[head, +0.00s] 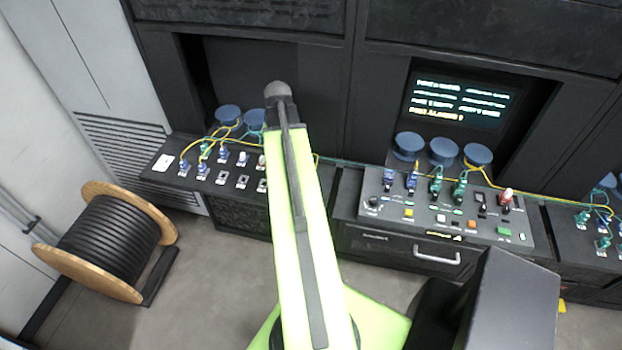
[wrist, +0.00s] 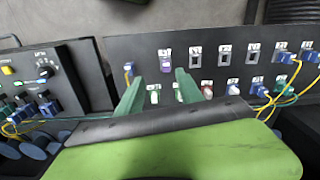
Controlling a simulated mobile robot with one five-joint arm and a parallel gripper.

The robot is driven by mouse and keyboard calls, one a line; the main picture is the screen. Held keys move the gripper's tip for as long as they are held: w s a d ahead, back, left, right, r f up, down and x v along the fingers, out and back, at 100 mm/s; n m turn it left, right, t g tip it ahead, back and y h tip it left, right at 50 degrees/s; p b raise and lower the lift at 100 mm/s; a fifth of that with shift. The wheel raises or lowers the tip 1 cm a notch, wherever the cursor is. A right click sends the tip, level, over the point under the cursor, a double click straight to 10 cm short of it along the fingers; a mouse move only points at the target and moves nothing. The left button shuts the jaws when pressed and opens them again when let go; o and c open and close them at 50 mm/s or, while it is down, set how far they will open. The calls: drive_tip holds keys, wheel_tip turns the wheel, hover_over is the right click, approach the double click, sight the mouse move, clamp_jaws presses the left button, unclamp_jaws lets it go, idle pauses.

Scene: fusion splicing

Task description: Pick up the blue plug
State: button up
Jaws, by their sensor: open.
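My gripper (wrist: 158,82) is open and empty, with its two green fingers spread over the dark socket panel (wrist: 215,68) in the wrist view. A blue-purple plug (wrist: 165,61) stands in that panel just past the fingertips, roughly in line with the gap; no cable shows on it. Other blue plugs are in view: one with a yellow cable (wrist: 128,71) left of the left finger, and cabled ones at the right (wrist: 281,55). In the head view blue plugs show on the left panel (head: 183,165) and the middle console (head: 388,179). My arm hides the gripper there.
White, red and green plugs (wrist: 207,89) stand in a row by the fingers. Yellow and green cables (wrist: 285,98) cross the panel's right side. In the head view, blue round caps (head: 408,145) stand behind the console, and a cable spool (head: 110,240) is on the floor left.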

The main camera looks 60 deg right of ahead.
drive_tip(key=s+d+r+m, duration=0.2)
drive_tip(key=s+d, duration=0.3)
drive_tip(key=s, duration=0.2)
wheel_tip(320, 180, down, 18)
drive_tip(key=b, duration=1.7)
drive_tip(key=shift+s, duration=0.1)
drive_tip(key=shift+r, duration=0.25)
drive_tip(key=shift+c, duration=0.4)
clamp_jaws()
